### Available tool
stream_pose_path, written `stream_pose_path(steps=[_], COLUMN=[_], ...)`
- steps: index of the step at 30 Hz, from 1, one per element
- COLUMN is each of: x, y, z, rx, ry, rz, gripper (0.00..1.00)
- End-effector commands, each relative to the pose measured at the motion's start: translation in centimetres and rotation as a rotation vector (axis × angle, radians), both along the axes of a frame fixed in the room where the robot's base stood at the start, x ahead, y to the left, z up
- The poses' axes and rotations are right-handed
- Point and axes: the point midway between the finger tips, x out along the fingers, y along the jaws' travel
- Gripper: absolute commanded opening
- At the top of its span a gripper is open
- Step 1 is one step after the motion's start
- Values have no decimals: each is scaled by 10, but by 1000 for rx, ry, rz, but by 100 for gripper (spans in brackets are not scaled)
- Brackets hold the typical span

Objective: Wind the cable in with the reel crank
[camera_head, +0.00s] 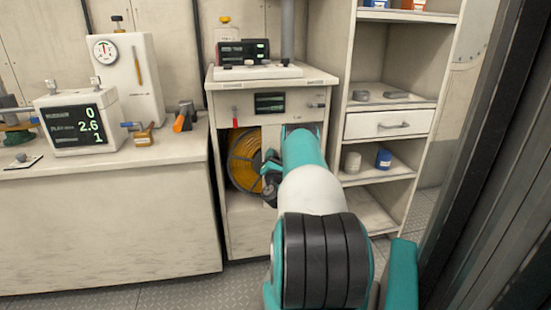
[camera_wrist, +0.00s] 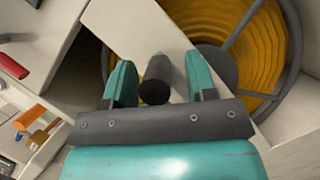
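The cable reel (camera_head: 243,160), wound with orange-yellow cable, sits in the open bay of the white cabinet. In the wrist view the reel (camera_wrist: 262,50) shows its dark spokes and hub. A gap shows on each side of the handle. In the head view my gripper (camera_head: 270,176) is at the reel's right side, and my arm hides part of the bay.
A small display (camera_head: 270,103) and a red lever (camera_head: 235,118) are on the cabinet front above the reel. An open shelf unit (camera_head: 390,120) stands right of the cabinet. A workbench (camera_head: 110,205) with instruments stands left. The bay's walls closely surround the reel.

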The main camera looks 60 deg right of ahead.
Motion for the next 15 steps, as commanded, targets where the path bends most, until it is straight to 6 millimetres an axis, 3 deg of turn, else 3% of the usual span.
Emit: stream_pose_path(steps=[15], x=[-2], y=[6], z=[3], rx=[2], ry=[0], rz=[-1], gripper=[52])
